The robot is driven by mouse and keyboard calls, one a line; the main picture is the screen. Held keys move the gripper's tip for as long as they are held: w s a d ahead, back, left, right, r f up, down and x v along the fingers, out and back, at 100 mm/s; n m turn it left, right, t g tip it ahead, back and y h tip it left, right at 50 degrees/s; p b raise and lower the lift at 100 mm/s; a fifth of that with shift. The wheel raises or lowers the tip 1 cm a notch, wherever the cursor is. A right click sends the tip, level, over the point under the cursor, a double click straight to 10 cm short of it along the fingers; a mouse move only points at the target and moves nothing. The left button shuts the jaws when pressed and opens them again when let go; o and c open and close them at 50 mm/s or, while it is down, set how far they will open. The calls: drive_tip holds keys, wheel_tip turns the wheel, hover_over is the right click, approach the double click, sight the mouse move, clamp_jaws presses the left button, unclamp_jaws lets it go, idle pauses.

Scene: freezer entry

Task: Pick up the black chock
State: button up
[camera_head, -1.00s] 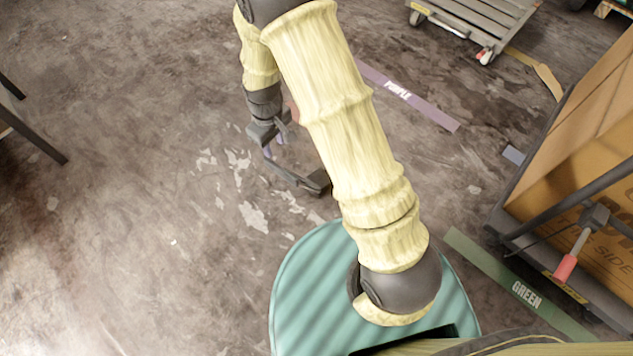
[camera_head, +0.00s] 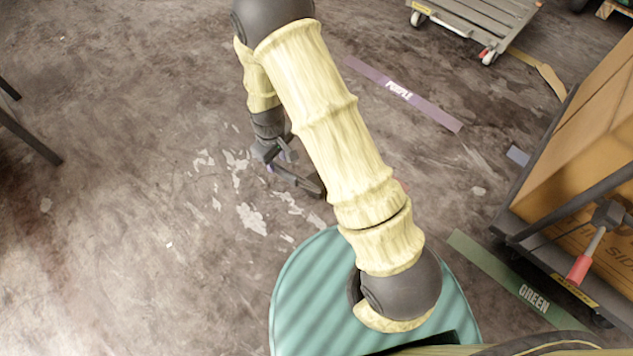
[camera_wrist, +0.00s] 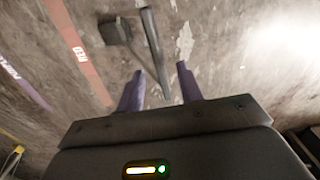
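The black chock lies on the concrete floor, partly hidden behind my arm in the head view. Its long dark bar (camera_head: 298,181) shows there. In the wrist view its dark block (camera_wrist: 115,32) is at upper left, and the bar (camera_wrist: 152,42) runs down from the top edge. My gripper (camera_head: 271,167) points down at the bar's far end in the head view. In the wrist view its two purple fingers (camera_wrist: 160,70) are apart, with the bar's lower end between them in the picture. I cannot tell whether they are low enough to straddle it. Nothing is gripped.
A cart with cardboard boxes (camera_head: 570,150) stands at right, with a red-handled lever. A grey flatbed cart (camera_head: 475,22) is at the top. Dark legs (camera_head: 28,130) stand at left. Purple (camera_head: 400,92) and green (camera_head: 525,290) floor strips lie flat.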

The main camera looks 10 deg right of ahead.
sight(279, 166)
wheel_tip(279, 166, down, 4)
drive_tip(key=shift+s+d+f+b, duration=0.1)
drive_tip(key=shift+d+b, duration=0.05)
drive_tip(key=shift+b, duration=0.9)
drive_tip(key=shift+f, duration=0.2)
drive_tip(key=shift+d+r, duration=0.1)
drive_tip(key=shift+a, duration=0.2)
drive_tip(key=shift+d+f, duration=0.1)
drive_tip(key=shift+f, duration=0.2)
clamp_jaws()
idle(0.9)
